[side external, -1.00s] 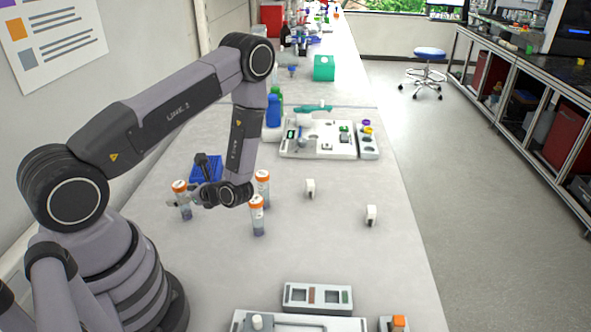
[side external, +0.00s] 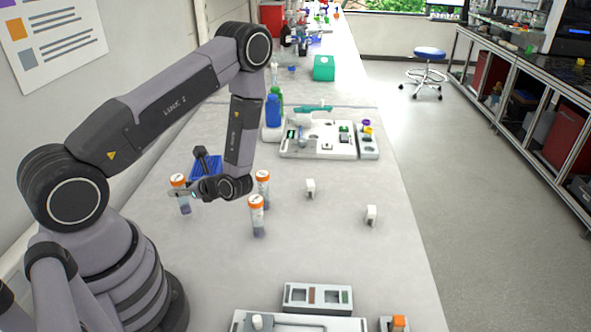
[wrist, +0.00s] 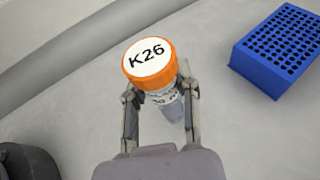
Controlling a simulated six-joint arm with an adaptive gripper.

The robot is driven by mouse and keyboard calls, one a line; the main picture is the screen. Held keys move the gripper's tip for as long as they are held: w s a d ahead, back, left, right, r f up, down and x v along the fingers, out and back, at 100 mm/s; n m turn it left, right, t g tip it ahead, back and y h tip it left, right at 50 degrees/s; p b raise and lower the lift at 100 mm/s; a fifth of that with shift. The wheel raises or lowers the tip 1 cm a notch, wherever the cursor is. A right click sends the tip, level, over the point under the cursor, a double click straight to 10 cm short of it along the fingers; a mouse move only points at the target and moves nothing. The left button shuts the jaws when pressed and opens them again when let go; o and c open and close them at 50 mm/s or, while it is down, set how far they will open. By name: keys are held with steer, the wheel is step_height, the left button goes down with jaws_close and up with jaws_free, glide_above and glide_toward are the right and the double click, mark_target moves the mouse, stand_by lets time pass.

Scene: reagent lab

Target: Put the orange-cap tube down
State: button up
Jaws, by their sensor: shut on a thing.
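An orange-cap tube (side external: 181,196) is upright at the left of the bench in the side view. In the wrist view the tube (wrist: 150,62) shows its orange cap with a white top marked K26. My gripper (wrist: 160,98) is shut on this tube, with one finger on each side of its body below the cap. In the side view my gripper (side external: 180,194) reaches left to the tube. I cannot tell whether the tube's bottom touches the bench. Two more orange-cap tubes stand upright to the right, one nearer (side external: 257,216) and one farther (side external: 263,188).
A blue rack (side external: 206,165) with many holes lies behind the gripper; it also shows at the wrist view's upper right (wrist: 283,50). Two small white blocks (side external: 310,188) (side external: 371,215) stand right of the tubes. The bench (side external: 320,245) in front of them is clear.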

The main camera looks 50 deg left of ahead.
steer(key=r, duration=0.7)
steer(key=shift+w+d+r, duration=0.1)
steer(key=shift+w+r, duration=0.2)
steer(key=shift+w, duration=0.05)
steer(key=w+d+r+m+t+y, duration=0.1)
steer(key=w+d+r+m+t, duration=0.15)
steer(key=w, duration=0.45)
steer(key=w+d+r+m+t, duration=0.1)
steer(key=w+d, duration=0.3)
steer(key=w, duration=0.2)
steer(key=shift+w+a+f, duration=0.85)
steer(key=shift+w+f, duration=1.25)
steer(key=shift+w, duration=0.1)
steer(key=shift+w+a+f, duration=0.85)
steer(key=shift+w+f, duration=1.3)
steer(key=shift+w, duration=0.1)
steer(key=shift+w+a+f, duration=0.85)
steer(key=shift+w+f, duration=1.25)
steer(key=shift+w, duration=0.1)
steer(key=shift+f, duration=0.2)
steer(key=o, duration=0.8)
steer(key=shift+c, duration=0.2)
